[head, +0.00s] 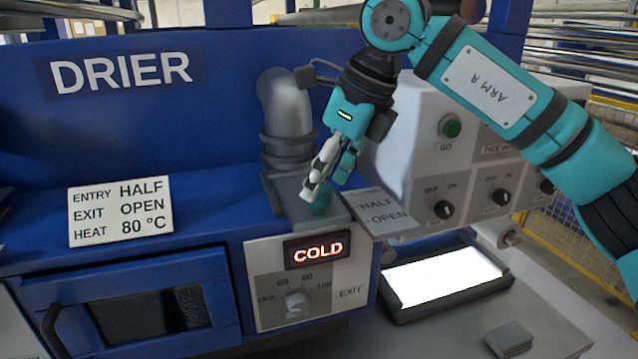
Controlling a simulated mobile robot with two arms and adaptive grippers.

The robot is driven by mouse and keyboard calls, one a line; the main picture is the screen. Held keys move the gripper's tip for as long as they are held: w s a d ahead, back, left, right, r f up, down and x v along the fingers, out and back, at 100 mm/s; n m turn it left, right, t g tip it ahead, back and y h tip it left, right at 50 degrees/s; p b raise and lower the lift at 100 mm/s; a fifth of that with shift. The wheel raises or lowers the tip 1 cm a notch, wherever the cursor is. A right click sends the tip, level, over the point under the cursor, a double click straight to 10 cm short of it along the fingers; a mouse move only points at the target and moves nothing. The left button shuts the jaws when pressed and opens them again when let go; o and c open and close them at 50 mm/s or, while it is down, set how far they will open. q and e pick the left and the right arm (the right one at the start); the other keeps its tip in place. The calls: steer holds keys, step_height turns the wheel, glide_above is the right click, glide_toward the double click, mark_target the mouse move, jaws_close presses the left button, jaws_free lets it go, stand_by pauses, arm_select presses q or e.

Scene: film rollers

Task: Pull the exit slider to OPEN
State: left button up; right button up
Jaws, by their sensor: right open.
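The exit slider's scale plate (383,212) lies on top of the drier, with HALF and OPEN readable; its far line is too unclear to read. A dark teal knob (321,207), seemingly the slider's handle, stands on the grey top left of the plate. My right gripper (327,190) reaches down from above with its jaws open, its fingertips at or just above the knob. The fingers partly cover the knob, so I cannot tell whether they touch it or exactly which mark it stands at. My left gripper is not in view.
A grey pipe elbow (287,115) rises just behind and left of my gripper. A card (121,211) reads entry HALF, exit OPEN, heat 80 °C. The heat dial (297,304) sits under a COLD display (317,250). A lit panel (447,277) lies at right.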

steer(key=shift+x, duration=1.05)
steer(key=shift+w+a+f, duration=0.1)
steer(key=shift+f, duration=0.1)
jaws_close()
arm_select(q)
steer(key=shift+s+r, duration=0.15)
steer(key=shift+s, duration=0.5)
